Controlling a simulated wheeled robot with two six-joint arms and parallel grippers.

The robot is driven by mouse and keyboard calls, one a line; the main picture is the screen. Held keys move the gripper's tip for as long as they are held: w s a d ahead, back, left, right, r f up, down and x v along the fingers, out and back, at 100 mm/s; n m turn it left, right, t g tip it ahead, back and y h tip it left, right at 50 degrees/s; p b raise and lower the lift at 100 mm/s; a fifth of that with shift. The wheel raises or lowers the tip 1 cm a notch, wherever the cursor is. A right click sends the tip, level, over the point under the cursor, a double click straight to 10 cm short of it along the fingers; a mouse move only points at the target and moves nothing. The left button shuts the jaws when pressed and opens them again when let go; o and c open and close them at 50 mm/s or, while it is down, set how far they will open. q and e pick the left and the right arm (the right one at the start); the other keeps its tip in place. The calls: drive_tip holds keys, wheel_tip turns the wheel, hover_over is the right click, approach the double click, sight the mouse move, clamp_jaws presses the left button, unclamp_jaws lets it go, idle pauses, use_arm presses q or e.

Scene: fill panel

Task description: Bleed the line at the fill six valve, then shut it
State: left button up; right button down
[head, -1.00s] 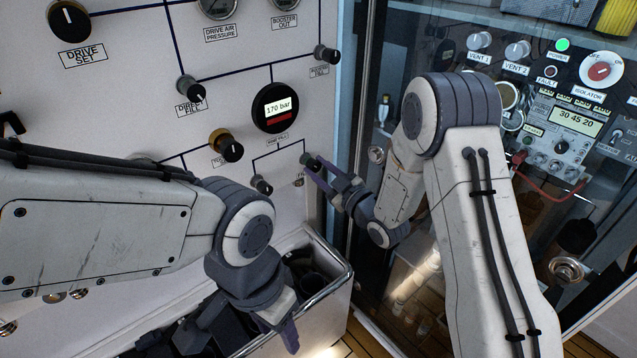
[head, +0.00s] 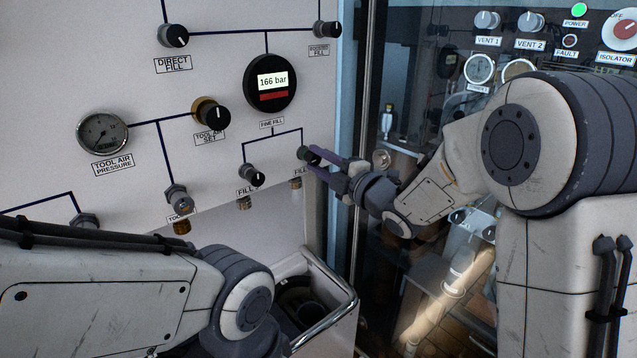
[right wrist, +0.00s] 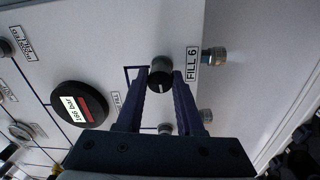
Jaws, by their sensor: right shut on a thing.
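The fill six valve is a dark knob (right wrist: 161,72) beside its FILL 6 label (right wrist: 192,70) in the right wrist view. In the head view the knob (head: 304,154) shows at the panel's right edge, partly covered by my fingers. My right gripper (head: 315,160) is shut on this knob, with a purple finger on either side; its fingers also show in the right wrist view (right wrist: 163,88). The round gauge (head: 270,82) above reads 166 bar. My left arm crosses the lower left of the head view; its gripper is out of frame.
Another fill knob (head: 252,175) sits just left of the held one. A metal fitting (right wrist: 213,56) sticks out beyond the FILL 6 label. A bin (head: 335,308) with a rail stands below the panel. A glass cabinet (head: 400,100) is close on the right.

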drive_tip(key=n+b, duration=0.4)
drive_tip(key=b, duration=0.2)
drive_tip(key=n+b, duration=0.5)
drive_tip(key=b, duration=0.1)
drive_tip(key=n+g+b, duration=0.1)
drive_tip(key=n+b, duration=0.4)
drive_tip(key=shift+f+b, duration=0.35)
drive_tip(key=shift+b, duration=0.05)
drive_tip(key=n+b, duration=0.4)
drive_tip(key=n, duration=0.1)
drive_tip(key=shift+r+n, duration=0.1)
drive_tip(key=shift+n, duration=0.3)
drive_tip(key=shift+r+n+b, duration=0.15)
drive_tip(key=shift+n+b, duration=1.35)
drive_tip(key=shift+n, duration=0.6)
drive_tip(key=c, duration=0.6)
unclamp_jaws()
drive_tip(key=shift+w, duration=0.1)
drive_tip(key=shift+o, duration=0.2)
drive_tip(key=shift+r, duration=0.1)
drive_tip(key=v, duration=1)
drive_tip(key=shift+s, duration=0.25)
